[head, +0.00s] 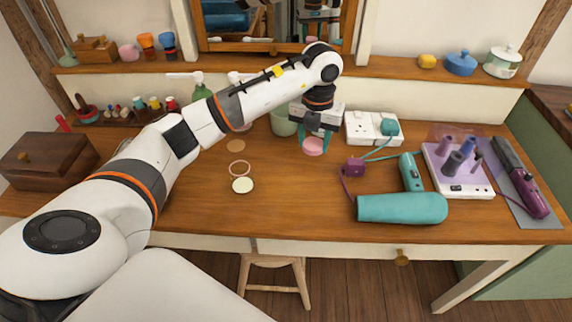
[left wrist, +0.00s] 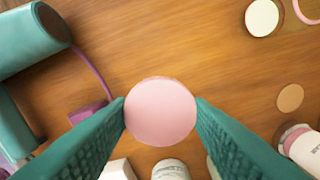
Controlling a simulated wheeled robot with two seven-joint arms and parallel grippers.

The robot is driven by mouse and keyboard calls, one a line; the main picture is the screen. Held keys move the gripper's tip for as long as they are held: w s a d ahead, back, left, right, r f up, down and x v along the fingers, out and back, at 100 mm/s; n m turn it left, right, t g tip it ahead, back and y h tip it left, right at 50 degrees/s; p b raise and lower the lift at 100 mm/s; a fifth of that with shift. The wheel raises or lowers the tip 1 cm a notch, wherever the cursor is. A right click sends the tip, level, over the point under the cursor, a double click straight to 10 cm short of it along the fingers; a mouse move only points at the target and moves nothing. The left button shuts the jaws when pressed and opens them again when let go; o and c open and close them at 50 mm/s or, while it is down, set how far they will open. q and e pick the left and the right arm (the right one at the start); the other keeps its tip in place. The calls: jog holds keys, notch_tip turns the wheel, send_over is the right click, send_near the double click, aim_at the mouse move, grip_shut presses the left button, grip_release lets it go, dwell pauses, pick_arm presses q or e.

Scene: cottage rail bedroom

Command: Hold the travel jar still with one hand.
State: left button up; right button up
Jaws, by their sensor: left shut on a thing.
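The travel jar appears to be the small pink round thing (head: 313,147) standing on the wooden dressing table, right of the middle. In the left wrist view its flat pink top (left wrist: 161,111) faces the camera. My left gripper (head: 316,137) reaches down over it from above. Its two teal fingers (left wrist: 160,106) are shut on the jar, one on each side. The jar looks upright. Its lower part is hidden in the left wrist view. My right gripper is in neither view.
A cream disc (head: 243,185), a ring (head: 239,169) and a cork-coloured disc (head: 236,146) lie left of the jar. A teal hair dryer (head: 402,208) lies to the right. A white socket box (head: 366,128) stands close behind right. The table's front middle is clear.

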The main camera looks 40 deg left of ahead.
aim_at(311, 174)
pick_arm(q)
notch_tip(311, 174, down, 9)
jog(key=shift+f, duration=0.2)
dwell(0.3)
jog(key=shift+f, duration=0.1)
jog(key=o, duration=1.1)
jog(key=shift+r, duration=0.45)
notch_tip(311, 174, up, 12)
jog(key=shift+f, duration=0.25)
